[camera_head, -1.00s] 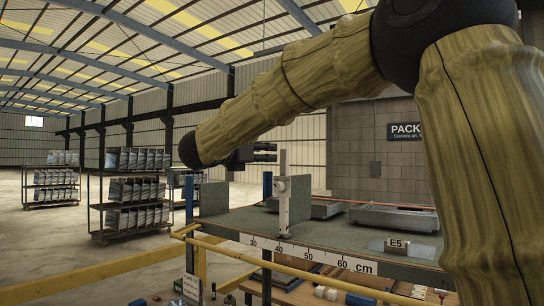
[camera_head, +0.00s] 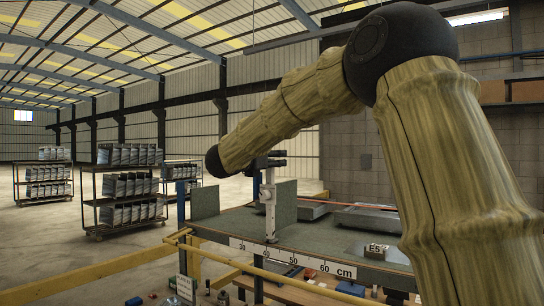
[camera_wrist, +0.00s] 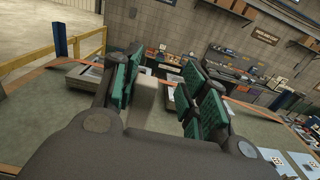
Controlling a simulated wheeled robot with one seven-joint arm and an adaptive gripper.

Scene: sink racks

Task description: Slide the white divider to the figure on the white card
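The white divider (camera_head: 269,212) stands upright at the shelf's front edge, its foot close to the 40 mark of the white cm scale (camera_head: 308,262). A grey-green panel (camera_head: 286,202) stands right behind it. My gripper (camera_head: 270,160) is at the divider's top. In the wrist view, my gripper (camera_wrist: 160,98) has its green-padded fingers apart, with the pale divider post (camera_wrist: 144,100) between them. The post is close to the left finger, with a gap to the right finger. A white card (camera_head: 185,288) hangs low at the left; its writing is too small to read.
A fixed-looking grey panel (camera_head: 205,202) stands at the shelf's left end. Grey trays (camera_head: 367,219) lie on the shelf to the right, behind an E5 label (camera_head: 376,251). Yellow rails (camera_head: 110,268) run in front. Loaded trolleys (camera_head: 125,190) stand farther left.

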